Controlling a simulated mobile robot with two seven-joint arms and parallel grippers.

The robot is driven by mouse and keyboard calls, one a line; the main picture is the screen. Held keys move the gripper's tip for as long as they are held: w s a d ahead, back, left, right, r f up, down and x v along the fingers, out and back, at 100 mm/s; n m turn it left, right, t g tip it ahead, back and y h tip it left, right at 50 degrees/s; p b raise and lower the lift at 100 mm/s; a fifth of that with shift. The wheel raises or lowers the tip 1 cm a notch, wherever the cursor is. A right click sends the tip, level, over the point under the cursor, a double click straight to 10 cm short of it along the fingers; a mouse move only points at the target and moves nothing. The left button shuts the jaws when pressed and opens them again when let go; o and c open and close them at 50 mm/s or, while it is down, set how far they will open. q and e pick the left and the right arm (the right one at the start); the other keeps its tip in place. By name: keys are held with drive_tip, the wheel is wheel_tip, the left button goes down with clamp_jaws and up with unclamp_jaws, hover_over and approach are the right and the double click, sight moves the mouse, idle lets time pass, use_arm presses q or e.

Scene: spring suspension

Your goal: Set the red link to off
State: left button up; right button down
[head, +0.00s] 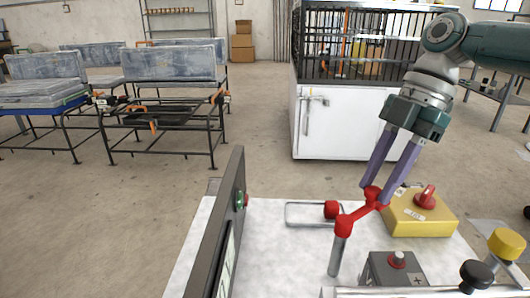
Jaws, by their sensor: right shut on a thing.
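The red link (361,213) sits on top of an upright metal post (337,256) on the white tabletop. It is a short bar with round ends, slanting from the post up and right. My right gripper (374,195) comes down from the upper right, and its two purple fingers are shut on the link's far end. The fingertips hide part of that end. My left gripper is not in view. No off marking for the link can be made out.
A yellow box (408,222) with a red knob stands right of the link. A grey box (378,270) with a red button is in front. A dark upright panel (225,230) stands left. A metal loop (297,214) and red block (332,209) lie behind the post.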

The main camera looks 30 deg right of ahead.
drive_tip(key=shift+w, duration=0.1)
idle(0.4)
drive_tip(key=c, duration=0.6)
unclamp_jaws()
drive_tip(key=p+v, duration=0.1)
drive_tip(key=v, duration=0.9)
drive_tip(key=shift+w, duration=0.1)
drive_tip(key=shift+a, duration=0.1)
